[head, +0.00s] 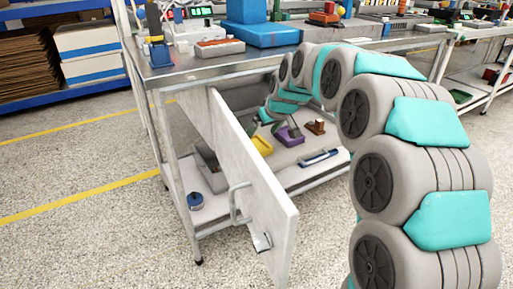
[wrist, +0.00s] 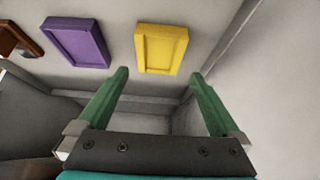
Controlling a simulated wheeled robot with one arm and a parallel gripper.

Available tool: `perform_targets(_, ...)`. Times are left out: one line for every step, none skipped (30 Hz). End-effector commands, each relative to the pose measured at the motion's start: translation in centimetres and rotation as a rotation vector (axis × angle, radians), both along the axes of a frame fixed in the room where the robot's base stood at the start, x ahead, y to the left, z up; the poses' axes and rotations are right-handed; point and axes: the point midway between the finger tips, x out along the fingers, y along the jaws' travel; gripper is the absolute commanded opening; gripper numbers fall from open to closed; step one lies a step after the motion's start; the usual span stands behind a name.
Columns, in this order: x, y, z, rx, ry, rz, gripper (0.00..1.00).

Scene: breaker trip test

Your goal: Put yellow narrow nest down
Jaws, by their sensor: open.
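The yellow narrow nest (wrist: 161,48) is a shallow, rimmed rectangular tray. It lies on the lower shelf and shows in the head view (head: 262,145), partly hidden by my arm. In the wrist view my gripper (wrist: 160,74) is open, with its two green fingers spread wide. The nest lies just past the fingertips, between their lines, with a gap on each side. Nothing is held. In the head view the gripper is hard to make out behind the open door and my arm.
A purple nest (wrist: 75,42) lies beside the yellow one, with a brown piece (wrist: 17,40) farther left. The open cabinet door (head: 245,180) stands close in front. A grey bin (head: 208,165) and blue roll (head: 195,201) sit at the shelf's left. The tabletop (head: 190,66) is overhead.

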Motion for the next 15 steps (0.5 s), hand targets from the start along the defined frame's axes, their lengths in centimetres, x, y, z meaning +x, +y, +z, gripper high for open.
perform_targets(0.2,0.2,-0.5,0.0,0.002,0.001,1.0)
perform_targets(0.3,0.3,-0.7,0.0,0.001,0.001,1.0)
perform_targets(0.5,0.3,-1.0,0.0,0.001,0.001,1.0)
perform_targets(0.5,0.4,-1.2,0.0,0.002,0.0,1.0)
perform_targets(0.6,0.4,-1.3,0.0,0.002,0.0,1.0)
perform_targets(0.7,0.5,-1.5,0.0,0.002,0.0,1.0)
perform_targets(0.8,0.5,-1.8,-0.001,0.003,0.0,1.0)
perform_targets(0.9,0.6,-2.1,0.0,0.005,0.0,1.0)
perform_targets(1.0,0.7,-2.6,-0.001,0.007,-0.001,1.0)
perform_targets(1.2,0.7,-3.0,-0.001,0.007,-0.001,1.0)
perform_targets(1.4,0.8,-3.4,-0.001,0.007,-0.001,1.0)
perform_targets(1.7,0.9,-3.9,0.0,0.006,-0.001,1.0)
perform_targets(1.9,1.1,-4.3,0.0,0.005,-0.001,1.0)
perform_targets(2.1,1.2,-4.7,0.0,0.004,-0.001,1.0)
perform_targets(2.3,1.4,-5.0,0.0,0.004,-0.001,1.0)
